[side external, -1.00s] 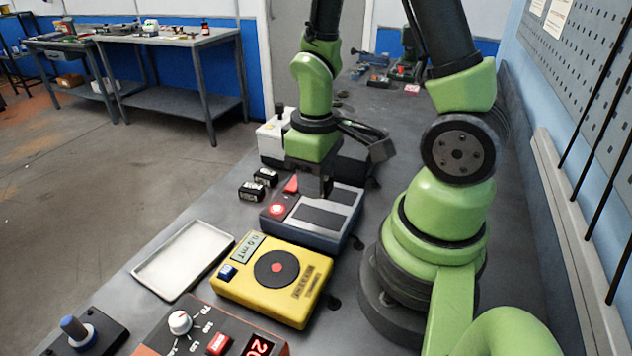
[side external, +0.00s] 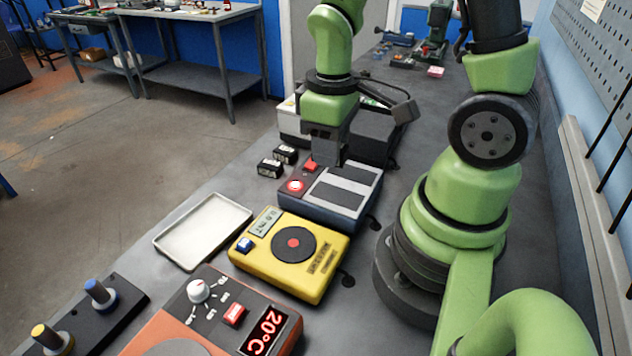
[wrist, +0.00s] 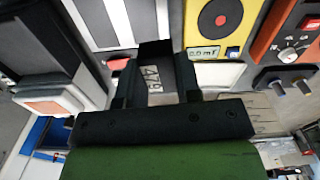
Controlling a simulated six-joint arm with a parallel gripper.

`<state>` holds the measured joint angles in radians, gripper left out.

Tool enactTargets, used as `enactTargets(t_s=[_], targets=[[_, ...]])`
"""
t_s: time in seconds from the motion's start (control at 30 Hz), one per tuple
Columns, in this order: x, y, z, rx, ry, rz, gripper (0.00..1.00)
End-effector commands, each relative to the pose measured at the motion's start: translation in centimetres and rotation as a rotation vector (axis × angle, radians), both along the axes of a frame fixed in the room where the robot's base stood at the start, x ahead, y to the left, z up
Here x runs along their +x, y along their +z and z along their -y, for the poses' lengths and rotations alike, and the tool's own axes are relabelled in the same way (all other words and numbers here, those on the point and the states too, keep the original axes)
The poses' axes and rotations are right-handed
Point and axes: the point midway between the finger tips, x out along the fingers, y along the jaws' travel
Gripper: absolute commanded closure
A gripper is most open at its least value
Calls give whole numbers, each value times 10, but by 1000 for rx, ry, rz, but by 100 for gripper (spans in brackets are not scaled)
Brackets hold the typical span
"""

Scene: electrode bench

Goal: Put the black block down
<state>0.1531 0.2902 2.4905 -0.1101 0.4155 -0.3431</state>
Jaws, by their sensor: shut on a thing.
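My gripper (side external: 325,152) points down over the back edge of the blue-grey device (side external: 332,196), near its red wedge-shaped part (side external: 310,166). In the wrist view my gripper (wrist: 155,80) is shut on a black block (wrist: 154,76) with a light label that seems to read "479". The block sits between the two fingers. In the side view the held block is hard to tell from the dark fingers, and I cannot tell whether it touches anything beneath. Two other black blocks with pale labels, a nearer one (side external: 269,168) and a farther one (side external: 286,154), stand on the bench left of the device.
A shallow pale tray (side external: 203,231) lies empty at the left bench edge. A yellow meter (side external: 318,278) and an orange heater unit (side external: 190,320) stand nearer. A white-and-dark instrument (side external: 290,125) stands behind my gripper. Bare bench shows between the tray and the two blocks.

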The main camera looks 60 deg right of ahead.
Motion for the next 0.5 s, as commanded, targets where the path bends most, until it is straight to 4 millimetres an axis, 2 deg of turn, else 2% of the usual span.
enactTargets(t_s=[0.3,0.5], targets=[[15,0,-70,1,519,0,100],[14,-4,-93,2,684,-4,100]])
